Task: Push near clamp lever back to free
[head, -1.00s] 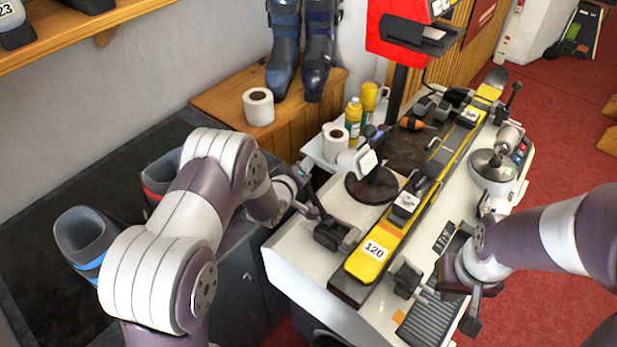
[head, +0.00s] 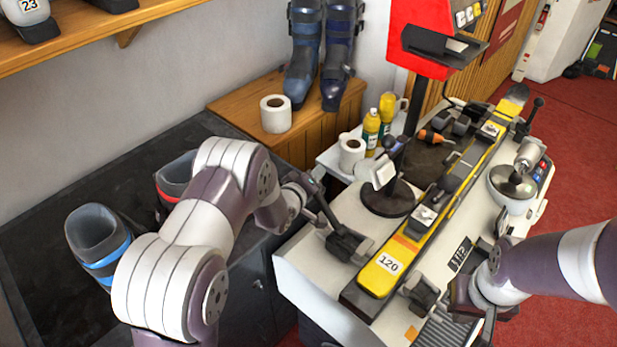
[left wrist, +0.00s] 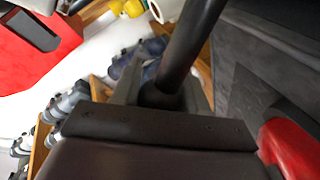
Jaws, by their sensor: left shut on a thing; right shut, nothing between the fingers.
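The dark near clamp lever (head: 328,213) leans up and left from the clamp. My left gripper (head: 308,190) is shut on this lever near its upper end; the fingers are partly hidden. In the left wrist view the dark rod of the lever (left wrist: 188,45) stands between the fingers. My right gripper (head: 486,322) is shut and empty, low over the bench's near right side.
A far lever (head: 534,112) stands upright at the far end. Boots (head: 95,238) stand on the dark counter at left.

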